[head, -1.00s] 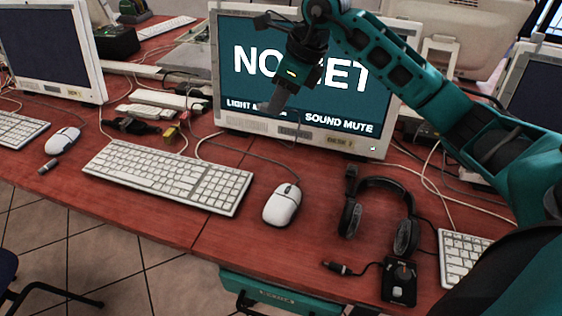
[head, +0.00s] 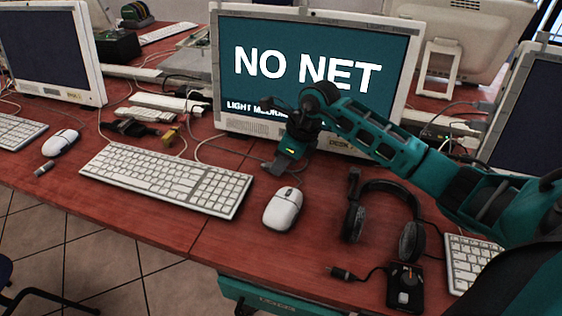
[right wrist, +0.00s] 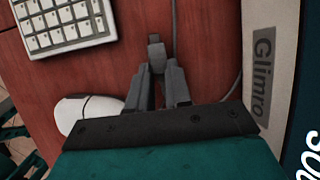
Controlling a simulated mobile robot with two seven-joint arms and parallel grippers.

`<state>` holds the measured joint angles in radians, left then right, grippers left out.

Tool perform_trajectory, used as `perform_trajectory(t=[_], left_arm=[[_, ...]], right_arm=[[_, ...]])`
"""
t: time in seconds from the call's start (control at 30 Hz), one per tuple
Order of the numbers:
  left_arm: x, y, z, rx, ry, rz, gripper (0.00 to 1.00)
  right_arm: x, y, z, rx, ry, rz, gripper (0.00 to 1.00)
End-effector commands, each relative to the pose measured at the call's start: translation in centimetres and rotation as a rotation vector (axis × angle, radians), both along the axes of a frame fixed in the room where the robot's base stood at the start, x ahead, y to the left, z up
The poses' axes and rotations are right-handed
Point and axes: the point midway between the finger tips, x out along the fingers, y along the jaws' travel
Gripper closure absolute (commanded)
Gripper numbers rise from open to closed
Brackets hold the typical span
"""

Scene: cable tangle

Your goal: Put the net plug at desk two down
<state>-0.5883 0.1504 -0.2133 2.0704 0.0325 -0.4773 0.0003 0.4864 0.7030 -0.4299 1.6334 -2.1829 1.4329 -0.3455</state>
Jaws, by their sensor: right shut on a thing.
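My right gripper (head: 276,166) is low over the desk, in front of the middle monitor and just behind the white mouse. In the right wrist view its fingers (right wrist: 157,82) are shut on a small grey piece, the net plug (right wrist: 155,52), which sticks out past the fingertips. The red-brown desk (right wrist: 110,70) lies beneath it. I cannot tell whether the plug touches the desk. The middle monitor (head: 310,75) reads "NO NET" and has a partly hidden "DESK" label on its lower frame. My left gripper is not in view.
A white mouse (head: 283,208) and white keyboard (head: 166,178) are close by on the left. A black headset (head: 383,215) lies to the right, with a small black control box (head: 405,287) in front. Loose cables and adapters (head: 150,120) lie at the back left.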

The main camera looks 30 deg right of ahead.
Motion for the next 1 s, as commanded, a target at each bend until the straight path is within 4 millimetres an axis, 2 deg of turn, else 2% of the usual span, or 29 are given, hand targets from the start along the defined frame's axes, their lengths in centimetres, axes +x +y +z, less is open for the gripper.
perform_trajectory(t=[0.3,0.33,0.6,0.87,1.0], left_arm=[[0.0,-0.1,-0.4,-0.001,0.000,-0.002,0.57],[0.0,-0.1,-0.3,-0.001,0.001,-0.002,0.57],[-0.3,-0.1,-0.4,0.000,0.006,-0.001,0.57],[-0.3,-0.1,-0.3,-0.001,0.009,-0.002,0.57],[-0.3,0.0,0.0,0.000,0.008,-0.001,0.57]], right_arm=[[0.0,-0.1,-0.3,-0.001,-0.002,-0.001,1.00],[0.1,0.0,-0.2,-0.001,-0.002,-0.001,0.80],[0.0,0.0,-0.1,-0.001,-0.002,-0.001,0.56],[0.1,0.0,0.1,0.000,-0.003,-0.001,0.56],[-0.2,-0.5,1.6,-0.004,-0.006,-0.001,0.56]])
